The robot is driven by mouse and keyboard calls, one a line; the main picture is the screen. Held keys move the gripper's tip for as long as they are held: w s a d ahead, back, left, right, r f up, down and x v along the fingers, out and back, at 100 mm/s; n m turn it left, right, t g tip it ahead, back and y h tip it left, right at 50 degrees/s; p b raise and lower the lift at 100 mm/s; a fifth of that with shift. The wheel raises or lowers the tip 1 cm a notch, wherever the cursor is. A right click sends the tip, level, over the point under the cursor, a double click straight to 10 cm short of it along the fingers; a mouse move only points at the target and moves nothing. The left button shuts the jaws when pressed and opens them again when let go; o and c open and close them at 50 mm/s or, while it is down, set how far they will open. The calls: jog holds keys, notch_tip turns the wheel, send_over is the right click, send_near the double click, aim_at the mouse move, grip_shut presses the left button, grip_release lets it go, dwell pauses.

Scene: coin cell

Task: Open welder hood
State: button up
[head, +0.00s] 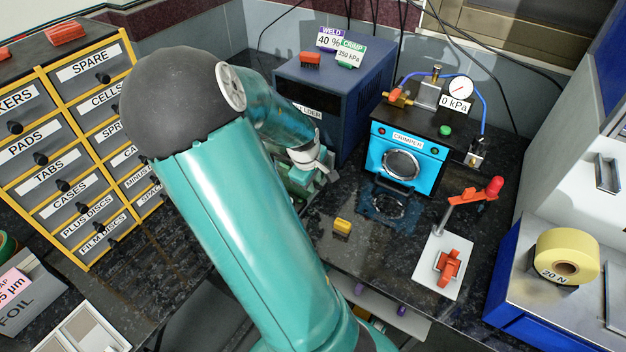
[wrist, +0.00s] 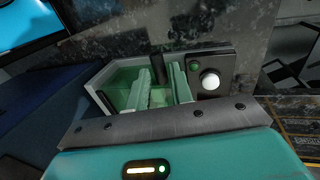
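The welder (head: 335,85) is a dark blue box at the back of the bench, with its label partly covered by my arm. In the wrist view a pale-edged, green-tinted housing (wrist: 99,80), which looks like the welder hood, lies just beyond my gripper body. A dark upright post (wrist: 157,68) stands at it. A dark panel with a green button and a white knob (wrist: 210,80) is to its right. My gripper (head: 305,180) is low in front of the welder, mostly hidden by my arm.
A blue crimper (head: 405,145) with a gauge stands right of the welder. A small yellow block (head: 342,227) and a red-handled stand (head: 449,267) are on the dark bench. Labelled drawers (head: 75,150) are at left. A yellow tape roll (head: 567,257) is at right.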

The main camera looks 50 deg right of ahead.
grip_shut()
jog(key=shift+r, duration=0.15)
